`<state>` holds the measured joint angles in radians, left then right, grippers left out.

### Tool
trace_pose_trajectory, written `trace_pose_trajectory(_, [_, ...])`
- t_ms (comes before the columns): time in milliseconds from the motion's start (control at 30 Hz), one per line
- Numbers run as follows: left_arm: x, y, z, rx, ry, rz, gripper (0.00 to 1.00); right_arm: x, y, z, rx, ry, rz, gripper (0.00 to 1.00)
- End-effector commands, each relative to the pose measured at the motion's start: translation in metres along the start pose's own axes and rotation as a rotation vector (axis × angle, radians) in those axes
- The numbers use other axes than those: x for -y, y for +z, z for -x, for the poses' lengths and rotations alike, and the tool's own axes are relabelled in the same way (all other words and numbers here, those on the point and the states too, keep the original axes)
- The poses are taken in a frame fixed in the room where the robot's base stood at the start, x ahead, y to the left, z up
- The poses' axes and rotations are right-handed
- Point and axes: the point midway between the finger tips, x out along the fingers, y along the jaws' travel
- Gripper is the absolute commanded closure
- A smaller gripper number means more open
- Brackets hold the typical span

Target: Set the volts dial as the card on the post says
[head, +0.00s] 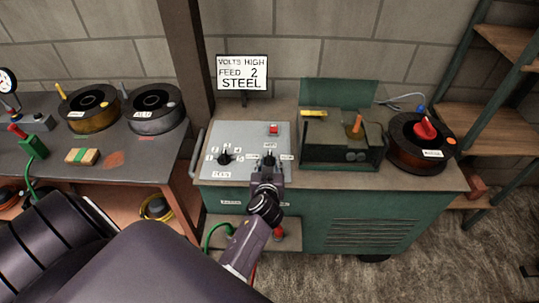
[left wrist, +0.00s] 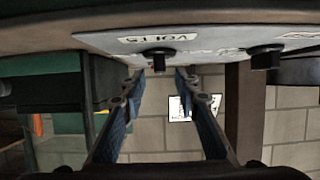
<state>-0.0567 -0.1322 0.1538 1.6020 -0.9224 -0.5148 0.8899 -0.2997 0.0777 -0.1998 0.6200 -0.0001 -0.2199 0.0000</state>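The card (head: 242,73) on the post reads VOLTS HIGH, FEED 2, STEEL. The volts dial (head: 269,157) is a black knob at the right of the grey panel (head: 248,135), with small labels around it. My left gripper (head: 268,168) is at its near side and partly hides it; the pointer's setting cannot be made out. In the left wrist view, which is upside down, my left gripper (left wrist: 157,78) is open, and the volts dial (left wrist: 158,58) shows between and just beyond its fingertips, beside the VOLTS label. My right gripper is not in view.
The feed dial (head: 225,158) sits left of the volts dial, with a red switch (head: 273,129) above. A green open-lidded box (head: 340,145) and a dark spool (head: 420,142) stand to the right. Two more spools (head: 90,108) (head: 153,108) are on the left bench.

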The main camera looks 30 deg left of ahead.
Motion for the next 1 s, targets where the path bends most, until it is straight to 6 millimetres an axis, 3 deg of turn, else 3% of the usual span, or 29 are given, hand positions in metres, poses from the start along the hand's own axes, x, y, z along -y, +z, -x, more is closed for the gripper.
trace_pose_trajectory(300, [0.000, -0.001, -0.041, 0.000, 0.000, -0.003, 0.71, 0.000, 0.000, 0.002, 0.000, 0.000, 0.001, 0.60])
trace_pose_trajectory(767, [0.000, 0.000, -0.051, 0.001, -0.001, -0.002, 0.71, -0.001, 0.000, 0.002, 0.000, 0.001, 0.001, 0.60])
trace_pose_trajectory(1000, [0.000, 0.000, -0.051, 0.001, -0.001, -0.002, 0.96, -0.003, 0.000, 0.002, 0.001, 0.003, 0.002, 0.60])
